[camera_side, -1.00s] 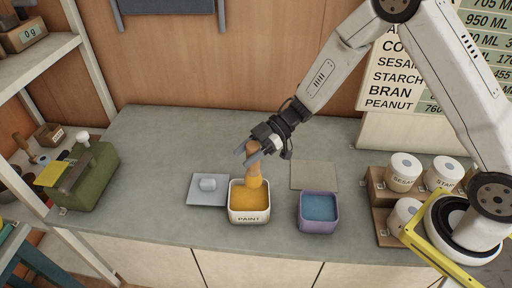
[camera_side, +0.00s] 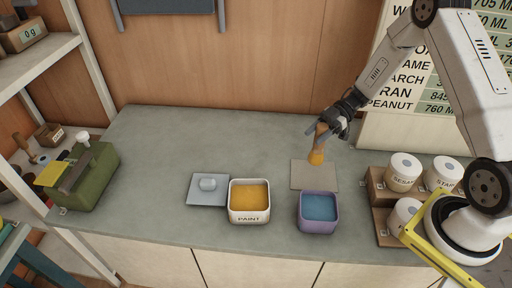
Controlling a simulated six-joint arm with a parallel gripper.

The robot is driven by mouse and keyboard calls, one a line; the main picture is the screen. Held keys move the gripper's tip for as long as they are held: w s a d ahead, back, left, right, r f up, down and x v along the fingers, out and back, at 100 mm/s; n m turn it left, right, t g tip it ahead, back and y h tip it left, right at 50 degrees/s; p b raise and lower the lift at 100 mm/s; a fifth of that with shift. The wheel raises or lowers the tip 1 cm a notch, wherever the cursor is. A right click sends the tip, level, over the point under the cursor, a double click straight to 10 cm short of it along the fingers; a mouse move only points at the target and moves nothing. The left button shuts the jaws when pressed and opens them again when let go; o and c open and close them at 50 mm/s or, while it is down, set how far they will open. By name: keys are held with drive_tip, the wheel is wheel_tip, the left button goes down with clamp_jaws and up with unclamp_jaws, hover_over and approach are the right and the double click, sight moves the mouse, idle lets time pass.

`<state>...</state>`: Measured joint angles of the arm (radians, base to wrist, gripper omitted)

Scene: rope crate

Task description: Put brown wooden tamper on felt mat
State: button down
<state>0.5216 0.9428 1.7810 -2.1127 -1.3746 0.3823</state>
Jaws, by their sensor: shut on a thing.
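The brown wooden tamper (camera_side: 316,156) is held upright in my gripper (camera_side: 327,128), with its wider, yellow-orange lower end pointing down. My gripper is shut on its upper part. The felt mat (camera_side: 302,180) is a flat grey-beige square on the counter, behind the purple tub.
A white tub labelled PAINT (camera_side: 249,216) holds yellow-orange stuff. A purple tub (camera_side: 319,227) with blue contents stands in front of the mat. Labelled canisters (camera_side: 403,172) stand right. The counter's back left is clear.

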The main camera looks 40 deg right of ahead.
sight(315, 151)
drive_tip(key=shift+s+d, duration=0.15)
drive_tip(key=shift+d, duration=0.1)
drive_tip(key=shift+f, duration=0.25)
drive_tip(key=shift+f, duration=2.75)
drive_tip(key=shift+f, duration=0.5)
drive_tip(key=shift+c, duration=0.7)
unclamp_jaws()
drive_tip(key=shift+r, duration=0.15)
